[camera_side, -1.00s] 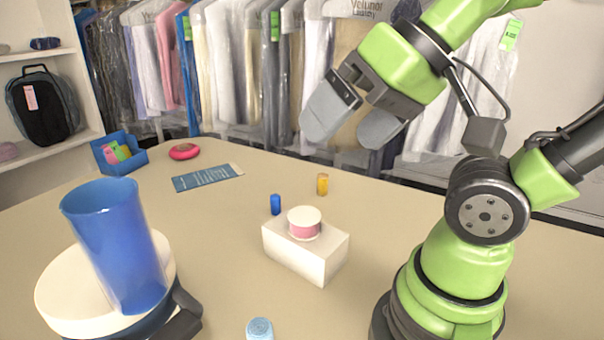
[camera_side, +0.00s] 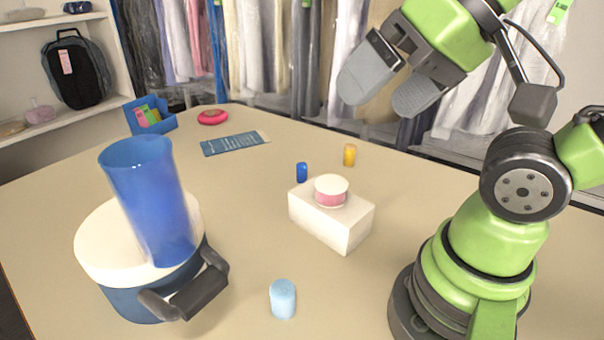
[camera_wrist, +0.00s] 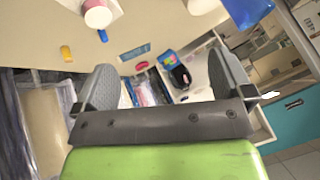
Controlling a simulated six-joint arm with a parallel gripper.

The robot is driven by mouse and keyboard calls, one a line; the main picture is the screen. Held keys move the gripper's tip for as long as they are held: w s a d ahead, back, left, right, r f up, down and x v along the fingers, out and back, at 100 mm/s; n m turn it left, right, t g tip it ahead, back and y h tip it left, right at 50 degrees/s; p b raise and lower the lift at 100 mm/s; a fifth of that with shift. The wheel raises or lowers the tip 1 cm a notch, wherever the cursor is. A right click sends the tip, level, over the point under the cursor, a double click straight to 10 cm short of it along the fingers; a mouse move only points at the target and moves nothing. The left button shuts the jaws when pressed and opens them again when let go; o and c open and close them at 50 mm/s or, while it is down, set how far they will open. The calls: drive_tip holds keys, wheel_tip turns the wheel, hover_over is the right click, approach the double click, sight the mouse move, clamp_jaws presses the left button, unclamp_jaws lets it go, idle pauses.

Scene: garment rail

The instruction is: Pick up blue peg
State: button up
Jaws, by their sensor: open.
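The blue peg (camera_side: 302,172) stands upright on the table, just behind a white box (camera_side: 330,222). It also shows in the wrist view (camera_wrist: 103,35) near the top, beside the box. My gripper (camera_side: 389,98) is open and empty, raised high above the far side of the table, up and to the right of the peg in the side view. In the wrist view its two grey fingers (camera_wrist: 165,85) are spread wide with nothing between them.
A yellow peg (camera_side: 349,155) stands right of the blue one. A pink-and-white tub (camera_side: 331,190) sits on the box. A blue cup (camera_side: 150,200) stands on a lidded pot (camera_side: 140,295). A light blue cylinder (camera_side: 282,299) is near the front. Garments (camera_side: 270,60) hang behind.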

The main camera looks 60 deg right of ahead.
drive_tip(key=c, duration=0.7)
drive_tip(key=shift+o, duration=0.2)
drive_tip(key=n+g+h, duration=0.2)
drive_tip(key=n+g, duration=0.1)
drive_tip(key=n, duration=0.1)
hover_over(302, 164)
drive_tip(key=s, duration=0.3)
wheel_tip(302, 164, down, 21)
drive_tip(key=x, duration=0.4)
drive_tip(key=shift+f, duration=0.2)
drive_tip(key=shift+x, duration=2.95)
